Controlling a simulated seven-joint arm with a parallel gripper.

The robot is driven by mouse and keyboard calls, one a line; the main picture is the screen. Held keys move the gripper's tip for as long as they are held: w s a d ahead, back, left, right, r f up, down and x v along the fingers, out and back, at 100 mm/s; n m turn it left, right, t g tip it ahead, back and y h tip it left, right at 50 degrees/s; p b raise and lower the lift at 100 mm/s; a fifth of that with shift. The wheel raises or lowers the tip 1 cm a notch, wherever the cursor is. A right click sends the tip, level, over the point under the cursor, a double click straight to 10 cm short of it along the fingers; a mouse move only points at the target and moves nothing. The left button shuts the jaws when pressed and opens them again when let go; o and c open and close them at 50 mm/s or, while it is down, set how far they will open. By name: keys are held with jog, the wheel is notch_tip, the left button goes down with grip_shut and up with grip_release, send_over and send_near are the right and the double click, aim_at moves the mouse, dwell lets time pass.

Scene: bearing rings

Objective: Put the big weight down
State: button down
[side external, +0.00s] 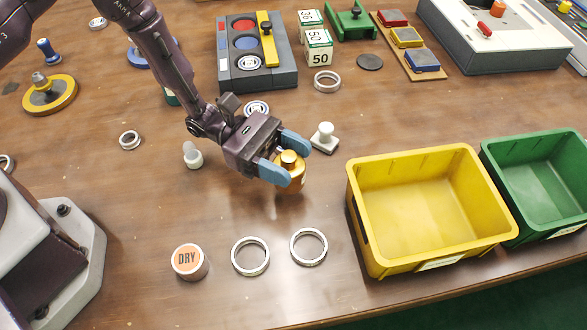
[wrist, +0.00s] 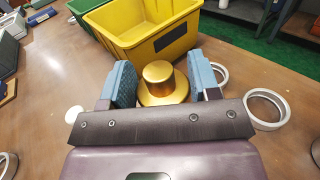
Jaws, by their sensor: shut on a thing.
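The big weight (side external: 291,168) is a brass-coloured piece with a knob on top and a wider body. My gripper (side external: 284,160) is shut on it, with one blue finger on each side. In the wrist view the weight (wrist: 160,82) shows between the two blue fingers (wrist: 162,88), its knob towards the camera. The weight's lower part is partly hidden by the near finger in the side view, and I cannot tell whether it touches the table.
A yellow bin (side external: 430,210) stands right of my gripper, with a green bin (side external: 540,180) beyond it. Two metal rings (side external: 250,256) and (side external: 308,247) and a can marked DRY (side external: 189,262) stand in front. A white knobbed piece (side external: 324,138) is just behind.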

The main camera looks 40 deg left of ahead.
aim_at(304, 179)
jog(key=shift+w+d+f, duration=0.25)
jog(key=shift+w+f, duration=0.05)
jog(key=shift+w, duration=0.05)
jog(key=shift+w+d+f, duration=0.1)
jog(key=shift+f, duration=1.55)
jog(key=shift+f, duration=0.1)
jog(key=shift+c, duration=1.7)
grip_release()
jog(key=shift+f, duration=0.15)
